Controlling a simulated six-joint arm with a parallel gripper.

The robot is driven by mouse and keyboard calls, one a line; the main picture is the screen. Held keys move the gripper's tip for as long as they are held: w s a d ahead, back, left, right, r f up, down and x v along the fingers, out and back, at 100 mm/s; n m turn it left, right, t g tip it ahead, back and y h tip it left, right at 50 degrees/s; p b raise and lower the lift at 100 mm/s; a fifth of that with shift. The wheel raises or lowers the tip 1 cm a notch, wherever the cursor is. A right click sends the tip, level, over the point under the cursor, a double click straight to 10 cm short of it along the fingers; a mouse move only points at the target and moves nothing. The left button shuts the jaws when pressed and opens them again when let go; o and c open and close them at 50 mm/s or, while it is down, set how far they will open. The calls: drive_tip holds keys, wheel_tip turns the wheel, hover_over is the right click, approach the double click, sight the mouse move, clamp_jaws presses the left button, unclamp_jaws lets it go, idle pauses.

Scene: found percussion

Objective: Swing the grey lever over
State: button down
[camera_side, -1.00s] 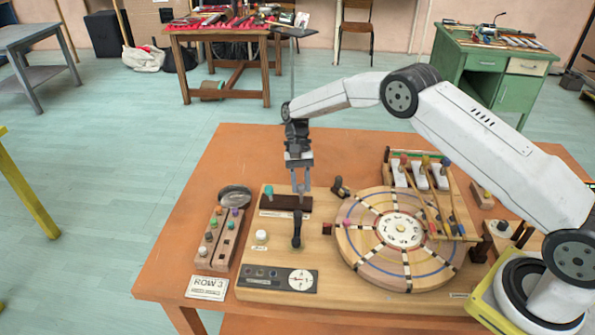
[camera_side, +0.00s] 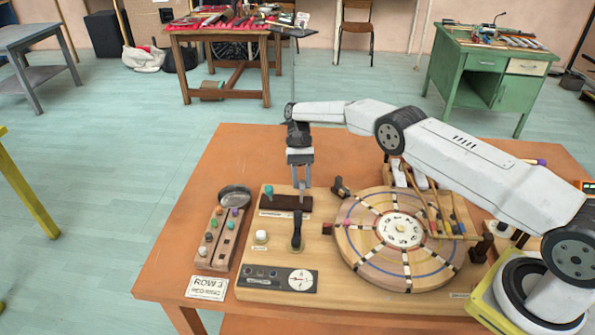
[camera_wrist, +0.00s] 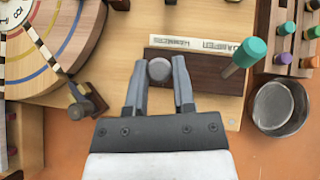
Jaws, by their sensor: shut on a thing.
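The grey lever's round grey-pink knob (camera_wrist: 159,69) is between the two fingers of my gripper (camera_wrist: 158,85) in the wrist view. The fingers are shut on it. In the side view my gripper (camera_side: 301,182) points down at the right end of a dark brown block (camera_side: 284,203), and the knob is hard to make out there. A teal-topped lever (camera_side: 268,191) stands at the left end of the same block; in the wrist view its teal knob (camera_wrist: 252,50) is to the right of my fingers, apart from them.
A black lever (camera_side: 297,230) stands just in front of the block. A white knob (camera_side: 261,236) and a dial panel (camera_side: 277,280) are nearby. A large wheel (camera_side: 400,238) lies to the right. A peg rack (camera_side: 222,237) and metal cup (camera_side: 235,195) are at left.

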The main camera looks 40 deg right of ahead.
drive_tip(key=shift+w, duration=0.1)
drive_tip(key=shift+c, duration=2.2)
unclamp_jaws()
drive_tip(key=shift+r, duration=0.2)
drive_tip(key=shift+r, duration=1.5)
drive_tip(key=s+r, duration=0.9)
drive_tip(key=s, duration=0.5)
drive_tip(key=shift+d+r, duration=0.3)
drive_tip(key=shift+d, duration=0.1)
